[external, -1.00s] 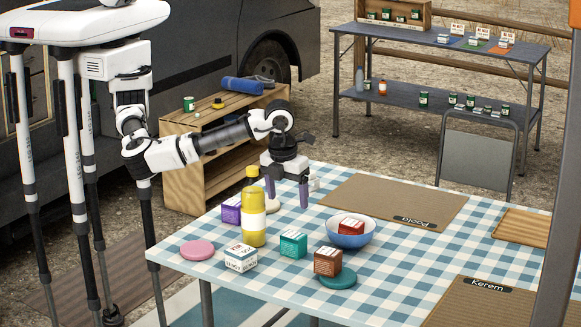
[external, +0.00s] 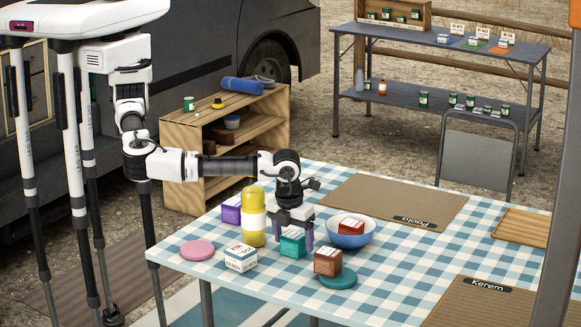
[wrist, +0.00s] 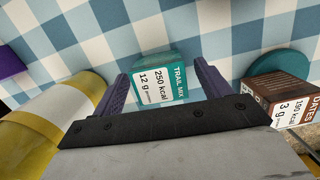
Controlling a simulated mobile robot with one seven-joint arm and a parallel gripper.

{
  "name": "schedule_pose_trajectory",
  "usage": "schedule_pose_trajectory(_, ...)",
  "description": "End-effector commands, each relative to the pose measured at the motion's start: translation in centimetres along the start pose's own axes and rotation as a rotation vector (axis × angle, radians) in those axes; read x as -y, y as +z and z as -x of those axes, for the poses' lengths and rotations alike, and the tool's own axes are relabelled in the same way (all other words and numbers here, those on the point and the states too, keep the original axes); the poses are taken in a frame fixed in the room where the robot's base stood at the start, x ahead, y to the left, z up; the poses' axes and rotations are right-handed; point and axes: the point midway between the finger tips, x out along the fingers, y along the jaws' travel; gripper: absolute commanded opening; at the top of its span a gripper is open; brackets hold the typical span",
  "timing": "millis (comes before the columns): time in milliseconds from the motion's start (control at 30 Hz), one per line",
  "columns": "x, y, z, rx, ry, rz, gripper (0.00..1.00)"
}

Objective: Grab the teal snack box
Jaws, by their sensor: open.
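The teal snack box (external: 292,243) stands on the checkered tablecloth, partly hidden behind my gripper in the external view. My gripper (external: 291,239) is low over the table at the box. In the wrist view its purple fingers (wrist: 160,93) are open, one on each side of the box. They do not visibly press on it.
A yellow bottle (external: 253,216) stands close on the left. A blue bowl (external: 352,238) holds a red box (external: 352,226). A purple box (external: 231,209) and white box (external: 240,257) are nearby.

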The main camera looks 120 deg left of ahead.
Motion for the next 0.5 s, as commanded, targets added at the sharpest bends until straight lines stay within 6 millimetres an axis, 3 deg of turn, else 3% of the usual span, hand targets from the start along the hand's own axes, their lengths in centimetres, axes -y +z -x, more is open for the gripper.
schedule_pose_trajectory(200, 0.01, 0.02, -0.13, 0.001, 0.0, 0.0, 0.76)
schedule_pose_trajectory(500, 0.01, 0.02, -0.1, 0.001, 0.0, 0.0, 0.37)
